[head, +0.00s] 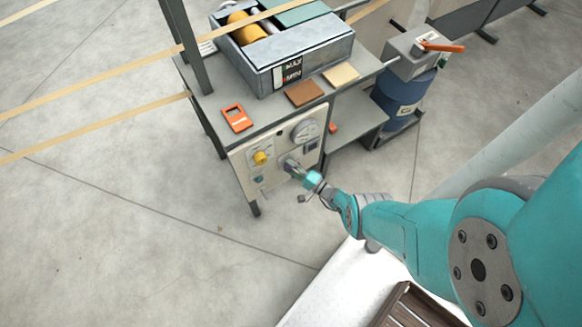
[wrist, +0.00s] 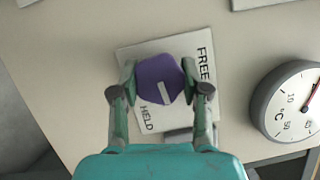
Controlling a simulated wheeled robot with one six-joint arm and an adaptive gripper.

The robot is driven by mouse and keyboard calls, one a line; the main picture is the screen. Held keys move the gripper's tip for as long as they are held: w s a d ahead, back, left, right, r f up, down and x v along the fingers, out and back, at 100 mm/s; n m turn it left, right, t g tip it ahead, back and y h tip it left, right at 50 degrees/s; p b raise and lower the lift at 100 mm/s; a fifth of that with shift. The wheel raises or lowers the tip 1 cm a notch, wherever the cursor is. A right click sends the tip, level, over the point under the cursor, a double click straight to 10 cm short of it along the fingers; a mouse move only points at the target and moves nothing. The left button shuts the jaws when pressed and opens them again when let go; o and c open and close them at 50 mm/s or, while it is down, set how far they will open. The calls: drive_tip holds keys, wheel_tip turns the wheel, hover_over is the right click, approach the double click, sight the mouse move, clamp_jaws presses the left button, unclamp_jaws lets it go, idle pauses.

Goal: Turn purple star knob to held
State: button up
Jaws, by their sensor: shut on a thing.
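The purple star knob (wrist: 160,81) sits on a light plate (wrist: 137,54) marked FREE and HELD, fixed to the front panel. Its white pointer line runs near upright in the wrist view, with the lower end toward the right of the word HELD; FREE is at the upper right. My gripper (wrist: 159,88) is shut on the knob, one finger on its left side and one on its right. In the head view my gripper (head: 292,168) reaches the panel and mostly hides the knob.
A dial gauge (wrist: 288,100) is right of the knob. In the head view a yellow knob (head: 260,158) is left of it. An orange device (head: 237,118) and a grey box (head: 300,55) stand on the table above. A blue drum (head: 398,97) stands at the right.

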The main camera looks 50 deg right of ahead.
idle(0.3)
drive_tip(key=o, duration=1.1)
drive_tip(key=shift+o, duration=0.2)
drive_tip(key=s, duration=0.7)
drive_tip(key=shift+s+d+f, duration=0.25)
drive_tip(key=shift+d+f, duration=0.05)
drive_tip(key=shift+d, duration=0.1)
